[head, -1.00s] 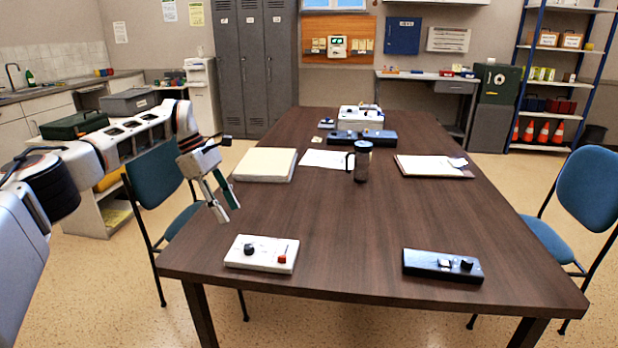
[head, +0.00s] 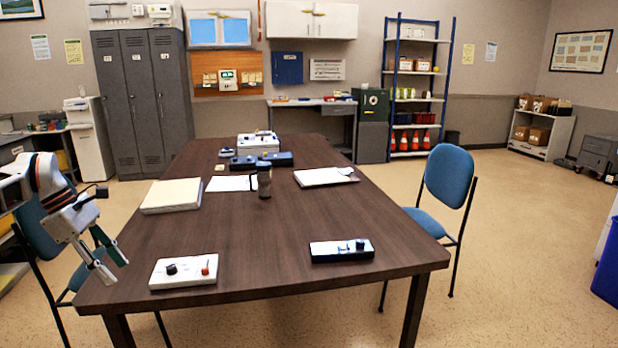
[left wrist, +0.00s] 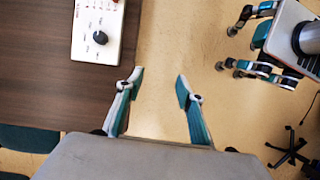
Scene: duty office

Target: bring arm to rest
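My left arm comes in from the left in the head view. My left gripper (head: 108,267) hangs above the table's near left edge with its fingers apart. In the left wrist view the two fingers of my left gripper (left wrist: 160,80) stand wide apart with nothing between them, over bare floor beside the table. A white control box (head: 183,271) with a black knob and a red knob lies on the table (head: 240,240), right of the gripper and apart from it. The box also shows in the left wrist view (left wrist: 88,45). My right gripper is not in the head view.
A dark switch box (head: 341,251) lies near the table's front edge. A dark flask (head: 264,182), papers and more devices stand farther back. A blue chair (head: 448,178) stands right of the table. Open floor (head: 510,230) lies beyond it.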

